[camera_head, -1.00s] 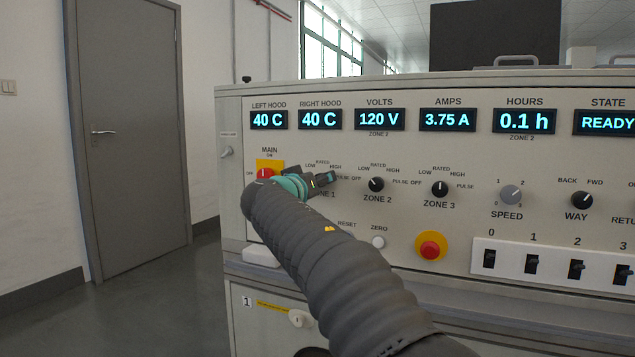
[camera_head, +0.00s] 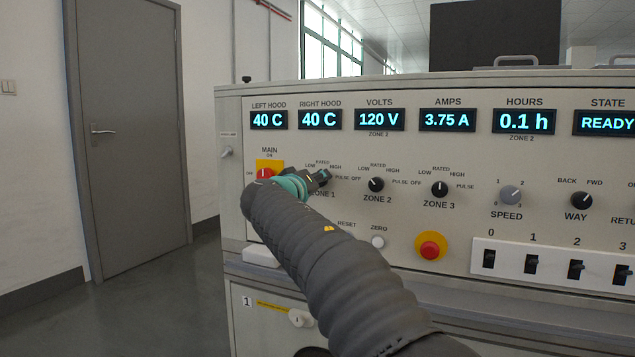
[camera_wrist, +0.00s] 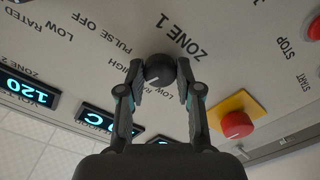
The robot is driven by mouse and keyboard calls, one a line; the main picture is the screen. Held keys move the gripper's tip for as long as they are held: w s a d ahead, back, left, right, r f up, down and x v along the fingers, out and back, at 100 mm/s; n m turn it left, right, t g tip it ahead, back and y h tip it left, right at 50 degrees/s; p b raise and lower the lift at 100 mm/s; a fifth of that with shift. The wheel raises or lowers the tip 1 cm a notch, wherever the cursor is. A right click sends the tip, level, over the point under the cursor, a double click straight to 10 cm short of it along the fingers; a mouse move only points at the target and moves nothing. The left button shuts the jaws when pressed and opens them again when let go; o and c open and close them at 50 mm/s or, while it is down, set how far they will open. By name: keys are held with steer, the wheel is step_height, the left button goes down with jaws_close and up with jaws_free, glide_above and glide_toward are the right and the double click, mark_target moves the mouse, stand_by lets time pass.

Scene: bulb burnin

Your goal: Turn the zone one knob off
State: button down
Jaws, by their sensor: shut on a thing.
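The zone one knob (camera_wrist: 159,70) is a black round knob with a white pointer line, seen in the wrist view under the ZONE 1 label. Its pointer faces the lower left of that view. My gripper (camera_wrist: 160,88) has one finger on each side of the knob and is shut on it.
The red main switch (camera_head: 265,173) on its yellow plate is close to the left of my gripper. The zone two knob (camera_head: 376,185) and zone three knob (camera_head: 440,189) are to the right. A red emergency button (camera_head: 430,247) is lower down.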

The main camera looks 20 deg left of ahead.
steer(key=n+p, duration=0.9)
steer(key=n, duration=1.1)
steer(key=shift+p, duration=0.3)
steer(key=c, duration=0.8)
jaws_free()
steer(key=shift+o, duration=0.2)
steer(key=s+a, duration=0.1)
steer(key=s, duration=1.1)
